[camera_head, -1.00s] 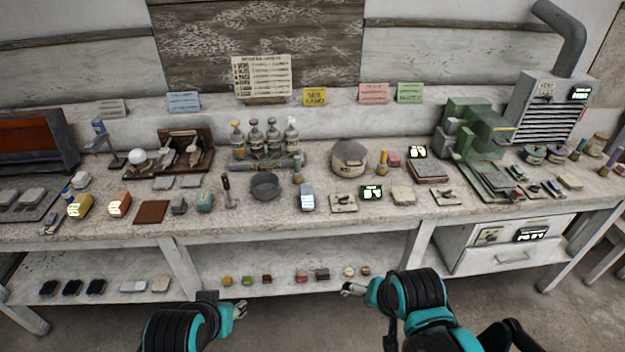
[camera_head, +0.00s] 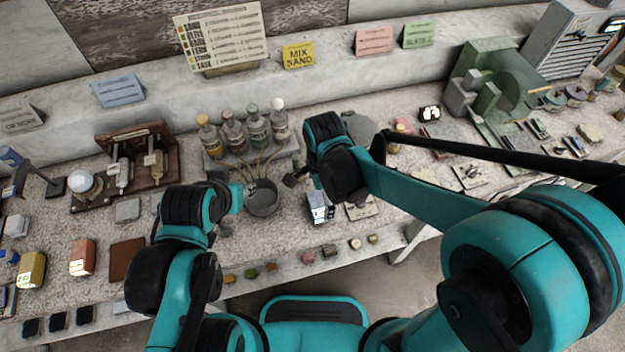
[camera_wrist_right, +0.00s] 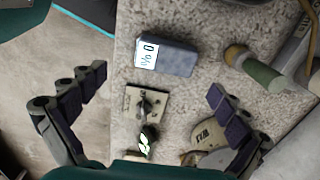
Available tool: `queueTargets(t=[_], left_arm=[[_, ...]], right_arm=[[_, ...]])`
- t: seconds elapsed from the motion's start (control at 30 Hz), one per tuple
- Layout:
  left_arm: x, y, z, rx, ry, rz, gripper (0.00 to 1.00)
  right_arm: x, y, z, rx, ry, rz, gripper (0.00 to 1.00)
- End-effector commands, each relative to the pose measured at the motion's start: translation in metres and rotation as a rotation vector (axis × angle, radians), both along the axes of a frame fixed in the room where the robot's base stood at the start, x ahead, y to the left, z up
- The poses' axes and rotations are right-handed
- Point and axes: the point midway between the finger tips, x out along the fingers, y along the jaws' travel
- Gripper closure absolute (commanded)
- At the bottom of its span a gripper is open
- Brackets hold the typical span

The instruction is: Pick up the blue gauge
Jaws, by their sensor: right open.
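The blue gauge, a blue-grey block with a white lit display, lies on the bench in the head view (camera_head: 318,208), partly hidden by my right arm. In the right wrist view the gauge (camera_wrist_right: 172,57) shows whole, just beyond the gap between my fingertips. My right gripper (camera_wrist_right: 158,85) is open and empty, fingers spread wide to either side. In the head view my right gripper (camera_head: 303,186) is close above and beside the gauge. My left gripper (camera_head: 243,195) is left of the dark bowl; its opening is too small to tell.
A dark bowl (camera_head: 262,199) stands left of the gauge. A green and wooden cylinder (camera_wrist_right: 255,70) lies right of the gauge in the wrist view, and a small metal plate with a knob (camera_wrist_right: 146,105) lies nearer. Several bottles (camera_head: 256,128) stand behind.

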Motion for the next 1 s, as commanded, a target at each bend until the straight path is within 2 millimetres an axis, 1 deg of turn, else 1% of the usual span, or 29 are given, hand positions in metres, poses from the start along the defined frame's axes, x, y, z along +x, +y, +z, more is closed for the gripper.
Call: queueTargets(t=[0.07,0.23,0.4,0.47,0.6,0.67,0.73,0.9,0.93,0.97,1.0], left_arm=[[0.0,0.0,0.0,0.0,0.0,0.0,0.6],[0.0,0.0,-0.009,0.0,0.0,0.0,0.6],[0.0,0.0,-0.016,0.0,0.0,0.0,0.6],[0.0,0.0,-0.02,0.0,0.0,0.0,0.6],[0.0,0.0,-0.033,0.0,0.0,0.0,0.6],[0.0,0.0,-0.035,0.0,0.0,0.0,0.6],[0.0,0.0,-0.036,0.0,0.0,0.0,0.6],[0.0,0.0,-0.035,0.0,0.0,0.0,0.6],[0.0,0.0,-0.035,0.0,0.0,0.0,0.6],[0.0,0.0,-0.034,0.0,0.0,0.0,0.6],[0.0,0.0,-0.034,0.0,0.0,0.0,0.6]], right_arm=[[-0.001,0.002,-0.003,-0.003,0.005,-0.011,0.0],[0.0,0.002,-0.023,-0.003,0.007,-0.016,0.0],[0.002,0.004,-0.038,-0.003,0.006,-0.015,0.0],[0.003,0.006,-0.046,-0.003,0.006,-0.014,0.0],[0.005,0.009,-0.069,-0.003,0.006,-0.014,0.0],[0.006,0.009,-0.077,-0.003,0.006,-0.014,0.0],[0.005,0.008,-0.08,-0.003,0.006,-0.014,0.0],[0.005,0.008,-0.079,-0.003,0.006,-0.014,0.0],[0.005,0.008,-0.079,-0.003,0.006,-0.014,0.03],[0.005,0.008,-0.079,-0.003,0.006,-0.014,0.11],[0.005,0.008,-0.079,-0.003,0.006,-0.014,0.21]])
